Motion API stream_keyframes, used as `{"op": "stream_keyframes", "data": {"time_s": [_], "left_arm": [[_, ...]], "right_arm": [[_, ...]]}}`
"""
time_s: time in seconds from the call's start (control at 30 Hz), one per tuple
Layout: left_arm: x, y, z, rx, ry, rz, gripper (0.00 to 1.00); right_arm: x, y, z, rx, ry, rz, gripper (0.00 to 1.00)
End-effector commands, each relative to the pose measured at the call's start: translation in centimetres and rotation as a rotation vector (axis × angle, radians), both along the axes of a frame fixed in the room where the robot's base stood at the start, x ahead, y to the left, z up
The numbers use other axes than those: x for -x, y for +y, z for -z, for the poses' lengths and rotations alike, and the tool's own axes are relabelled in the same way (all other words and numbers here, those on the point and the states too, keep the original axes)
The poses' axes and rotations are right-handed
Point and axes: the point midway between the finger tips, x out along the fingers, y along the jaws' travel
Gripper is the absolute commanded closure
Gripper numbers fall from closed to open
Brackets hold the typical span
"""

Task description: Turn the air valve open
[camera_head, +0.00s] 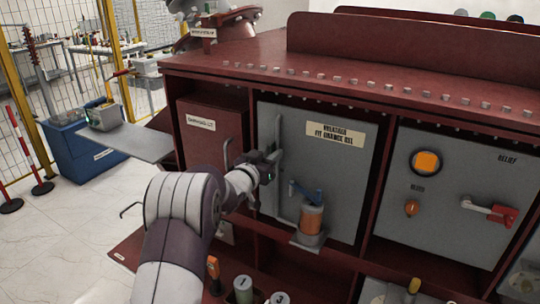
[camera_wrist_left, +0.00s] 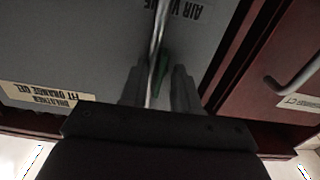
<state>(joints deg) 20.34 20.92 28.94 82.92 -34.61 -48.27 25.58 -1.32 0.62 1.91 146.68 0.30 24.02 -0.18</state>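The grey panel (camera_head: 345,170) in the head view carries a vertical grey pipe (camera_head: 278,135). An upside-down label with "AIR V" readable (camera_wrist_left: 182,8) shows on it in the left wrist view. My left gripper (camera_head: 268,167) is at this pipe. In the wrist view my left gripper's fingers (camera_wrist_left: 159,90) stand either side of the pipe (camera_wrist_left: 157,35) and a small green part (camera_wrist_left: 160,65), perhaps the valve handle. Whether they grip it is unclear. The air valve is mostly hidden by the gripper. My right gripper is not in view.
Right of the gripper is an orange canister (camera_head: 311,219) with a blue lever (camera_head: 306,192). A red cabinet door (camera_head: 213,133) with a handle lies left of the panel. A relief panel (camera_head: 455,190) with a red handle is at right.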

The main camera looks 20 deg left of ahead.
Motion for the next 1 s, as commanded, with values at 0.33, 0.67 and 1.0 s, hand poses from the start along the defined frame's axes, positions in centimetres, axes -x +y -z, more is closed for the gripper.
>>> {"op": "stream_keyframes", "data": {"time_s": [0.33, 0.67, 1.0], "left_arm": [[0.3, 0.1, 0.0, -0.001, -0.001, 0.000, 0.68], [7.4, 0.7, 0.4, -0.002, -0.003, -0.003, 0.68], [12.6, 1.1, 0.1, -0.001, 0.000, -0.001, 0.68]], "right_arm": [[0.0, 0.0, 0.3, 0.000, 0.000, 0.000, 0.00], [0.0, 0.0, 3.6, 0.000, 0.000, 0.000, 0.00], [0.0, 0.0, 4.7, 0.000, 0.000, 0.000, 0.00]]}}
